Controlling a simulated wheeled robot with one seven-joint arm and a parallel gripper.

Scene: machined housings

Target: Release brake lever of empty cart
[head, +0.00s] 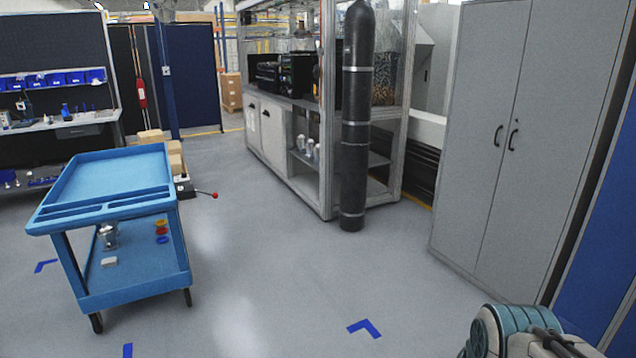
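A blue cart (115,207) stands on the floor at the left of the head view. Its top tray is bare, while its lower shelf holds a metal part (108,236), a small pale block (109,262) and several coloured rings (161,231). A lever with a red knob (214,195) sticks out to the right just behind the cart's right side. Its base is dark and partly hidden, so I cannot tell what it is fixed to. Part of my arm shows at the bottom right, far from the cart and the lever. My gripper is not in view.
Stacked cardboard boxes (174,157) stand behind the cart. A black gas cylinder (356,130) stands against a machine frame (326,120). A grey cabinet (510,140) is at the right. Blue corner marks (364,328) lie on the floor.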

